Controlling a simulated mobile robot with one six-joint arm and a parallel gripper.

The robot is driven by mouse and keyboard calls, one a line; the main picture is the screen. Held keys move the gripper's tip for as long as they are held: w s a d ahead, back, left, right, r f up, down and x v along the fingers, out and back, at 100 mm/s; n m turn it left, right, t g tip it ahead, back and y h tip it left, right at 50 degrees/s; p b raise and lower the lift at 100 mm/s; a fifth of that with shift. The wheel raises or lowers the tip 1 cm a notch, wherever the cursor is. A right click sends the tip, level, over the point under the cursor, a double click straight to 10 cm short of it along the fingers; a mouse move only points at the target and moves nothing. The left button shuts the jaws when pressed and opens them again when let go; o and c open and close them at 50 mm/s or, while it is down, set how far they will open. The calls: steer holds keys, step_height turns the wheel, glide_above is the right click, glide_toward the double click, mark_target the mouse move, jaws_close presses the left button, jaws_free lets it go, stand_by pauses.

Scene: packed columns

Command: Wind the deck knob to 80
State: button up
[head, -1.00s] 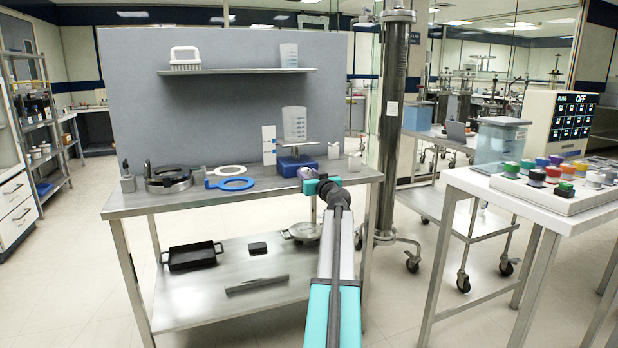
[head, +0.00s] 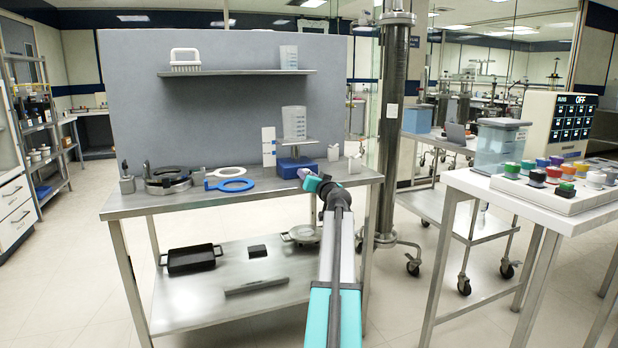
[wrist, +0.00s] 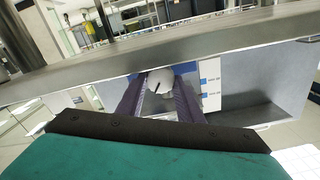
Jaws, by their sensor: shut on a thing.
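The deck knob (wrist: 159,81) is white and round with a dark pointer line, seen between my fingers in the wrist view. My gripper (wrist: 158,88) is shut on it, one purple finger on each side. In the head view my gripper (head: 303,174) is at the front of the blue jack base (head: 291,163) and hides the knob. A thin metal deck (head: 298,141) sits above the base with a clear container (head: 294,122) upright on it. A white scale card (head: 268,146) with blue marks stands to the left; its marks also show in the wrist view (wrist: 209,88). Its numbers are unreadable.
A grey panel with a shelf (head: 238,72) rises behind. A dark column (head: 391,130) stands at right.

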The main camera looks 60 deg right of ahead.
steer(key=o, duration=1.1)
steer(key=shift+c, duration=0.2)
steer(key=shift+s, duration=0.15)
steer(key=p+v, duration=0.1)
steer(key=v, duration=1.2)
steer(key=shift+s+a, duration=0.2)
steer(key=shift+a, duration=0.1)
